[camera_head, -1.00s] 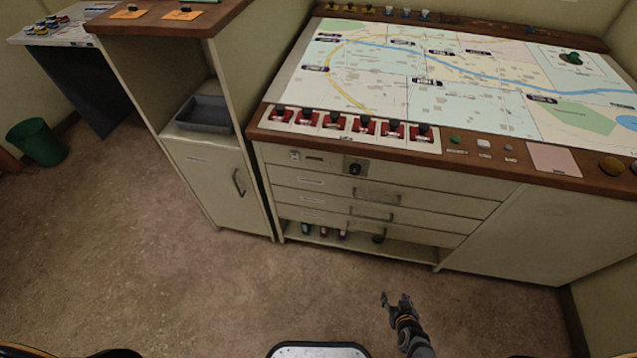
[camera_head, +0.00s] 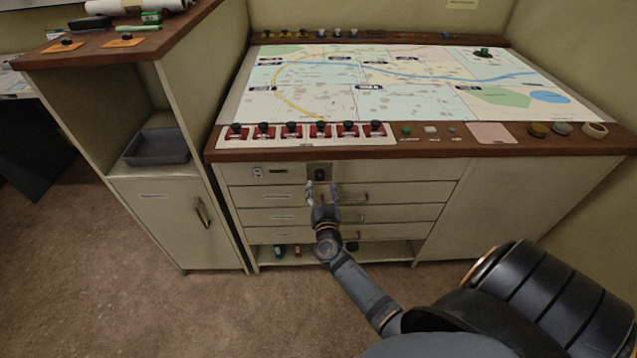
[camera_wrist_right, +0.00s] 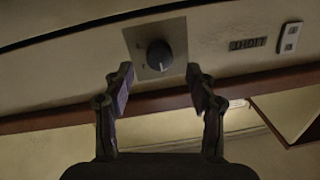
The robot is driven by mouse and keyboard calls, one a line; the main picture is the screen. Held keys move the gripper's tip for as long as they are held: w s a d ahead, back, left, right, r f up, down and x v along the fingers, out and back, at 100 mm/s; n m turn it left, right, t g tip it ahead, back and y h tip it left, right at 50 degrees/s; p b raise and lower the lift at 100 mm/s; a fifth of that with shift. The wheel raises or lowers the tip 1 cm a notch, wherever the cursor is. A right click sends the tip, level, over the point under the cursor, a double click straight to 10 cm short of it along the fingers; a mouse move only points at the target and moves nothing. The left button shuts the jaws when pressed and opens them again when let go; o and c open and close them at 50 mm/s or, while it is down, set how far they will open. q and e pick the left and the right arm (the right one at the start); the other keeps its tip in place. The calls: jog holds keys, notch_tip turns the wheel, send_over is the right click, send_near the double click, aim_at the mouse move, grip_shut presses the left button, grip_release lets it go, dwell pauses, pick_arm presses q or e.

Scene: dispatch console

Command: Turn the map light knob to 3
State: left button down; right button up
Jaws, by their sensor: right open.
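The map light knob (camera_head: 320,174) is a dark round knob on a square metal plate, set in the front panel of the map console just under its wooden edge. In the right wrist view the knob (camera_wrist_right: 159,55) sits between and beyond the two fingertips, apart from them. The plate's markings are too small to read. My right gripper (camera_head: 322,190) is open and empty, right in front of the knob; its fingers (camera_wrist_right: 158,85) also show in the right wrist view. My left gripper is out of view.
Drawers with handles (camera_head: 352,217) lie below the knob. A row of red switches (camera_head: 320,131) lines the console top above it. A small label and a white switch plate (camera_wrist_right: 290,38) are beside the knob. A cabinet with a grey tray (camera_head: 158,148) stands at left.

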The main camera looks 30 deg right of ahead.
aim_at(320, 178)
jog(key=x, duration=0.3)
jog(key=shift+w+d, duration=0.2)
jog(key=shift+w, duration=0.15)
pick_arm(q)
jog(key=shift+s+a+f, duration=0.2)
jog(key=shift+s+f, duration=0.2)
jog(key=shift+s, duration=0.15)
pick_arm(e)
jog(key=shift+c, duration=0.4)
jog(key=c, duration=1.1)
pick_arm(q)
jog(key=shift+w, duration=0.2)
